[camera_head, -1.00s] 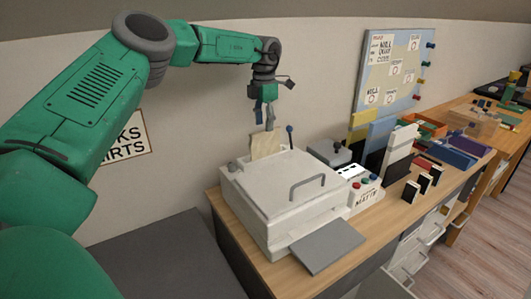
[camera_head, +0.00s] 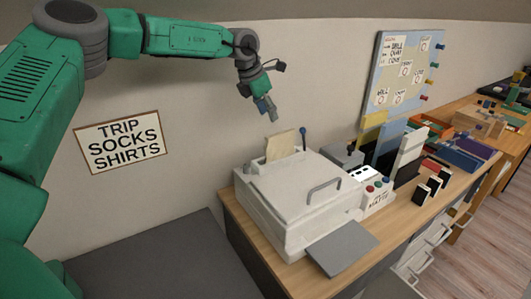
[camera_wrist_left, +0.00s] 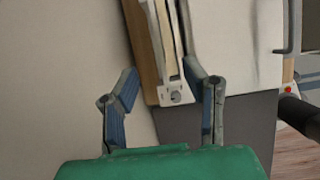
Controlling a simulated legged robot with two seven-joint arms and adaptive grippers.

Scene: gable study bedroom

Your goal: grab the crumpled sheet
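The crumpled sheet (camera_head: 281,145) is a tan piece of paper. It stands upright out of the back of the white printer-like machine (camera_head: 290,190) in the head view. My left gripper (camera_head: 269,112) is above and slightly left of the sheet, tilted, with a gap of bare wall between. In the left wrist view, its two blue-grey fingers (camera_wrist_left: 160,68) are spread apart with nothing held between them. The machine's white body shows beyond them there; I cannot clearly tell the sheet in that view. My right gripper is not in view.
A wall sign (camera_head: 120,142) hangs at left. The air left of the machine is free.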

